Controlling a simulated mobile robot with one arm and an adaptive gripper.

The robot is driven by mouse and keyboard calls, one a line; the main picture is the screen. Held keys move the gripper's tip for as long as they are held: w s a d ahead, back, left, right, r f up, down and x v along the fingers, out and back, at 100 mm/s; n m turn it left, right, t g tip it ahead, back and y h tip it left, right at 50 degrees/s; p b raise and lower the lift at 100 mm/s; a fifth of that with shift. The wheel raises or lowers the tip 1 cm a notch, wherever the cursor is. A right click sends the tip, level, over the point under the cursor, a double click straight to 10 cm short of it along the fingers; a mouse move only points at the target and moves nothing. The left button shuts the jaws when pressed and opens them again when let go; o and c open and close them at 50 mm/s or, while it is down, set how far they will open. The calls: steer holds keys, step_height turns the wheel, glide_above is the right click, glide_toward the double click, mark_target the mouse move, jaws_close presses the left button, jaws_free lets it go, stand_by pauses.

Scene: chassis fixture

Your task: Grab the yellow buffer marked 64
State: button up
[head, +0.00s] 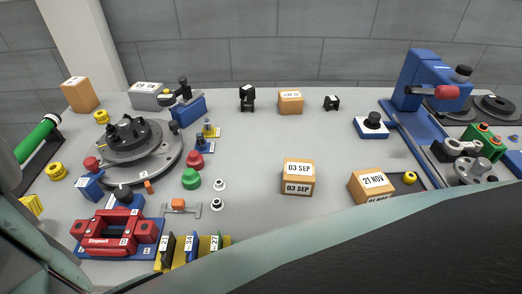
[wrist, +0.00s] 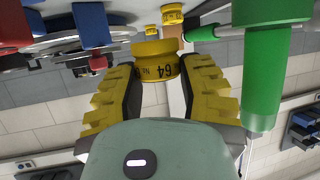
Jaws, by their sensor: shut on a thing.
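The yellow buffer marked 64 (wrist: 153,70) is a short ribbed cylinder with dark figures, seen in the wrist view between the ridged yellow fingers of my gripper (wrist: 162,85). My gripper is shut on it. In the head view I cannot make out the held buffer.
Other yellow buffers stand at the left (head: 55,171), by the turntable (head: 101,117) and at the right (head: 409,178). A green cylinder (wrist: 262,75) stands close beside my gripper. A red vise (head: 115,232) is at front left.

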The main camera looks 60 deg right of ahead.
step_height(320, 180, up, 22)
steer(key=p, duration=0.3)
